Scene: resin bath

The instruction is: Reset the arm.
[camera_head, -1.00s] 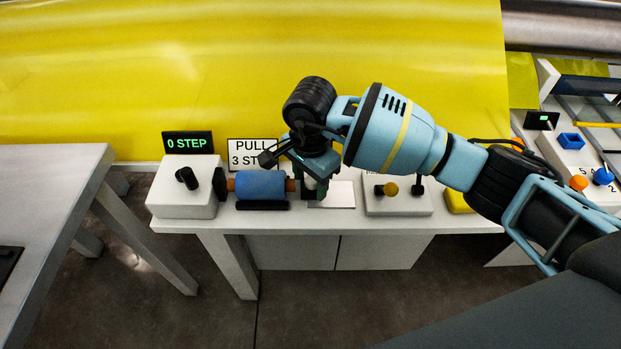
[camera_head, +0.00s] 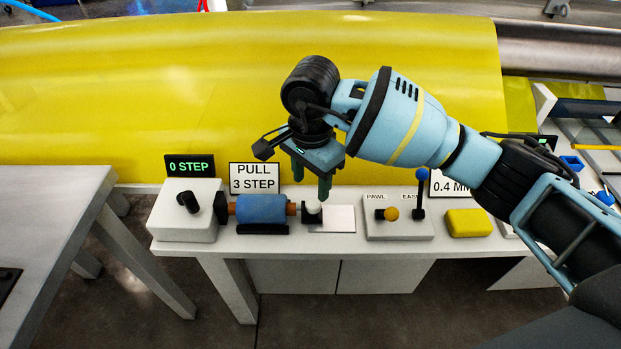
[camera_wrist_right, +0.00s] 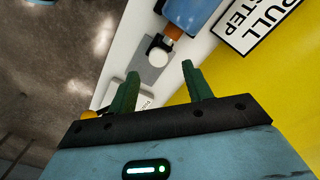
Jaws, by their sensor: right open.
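My right gripper (camera_head: 311,184) is open and empty, with its green fingers pointing down above the bench. In the head view it hangs over a white knob (camera_head: 313,206) on a dark mount at the right end of a blue roller (camera_head: 261,209). In the right wrist view the open fingers (camera_wrist_right: 160,88) are apart from the white knob (camera_wrist_right: 158,55), which lies beyond them. My right arm (camera_head: 400,120) reaches in from the right. My left gripper does not show.
A display (camera_head: 189,166) reads "0 STEP" and a sign (camera_head: 254,177) reads "PULL 3 STEP". A large yellow sheet (camera_head: 150,90) stands behind.

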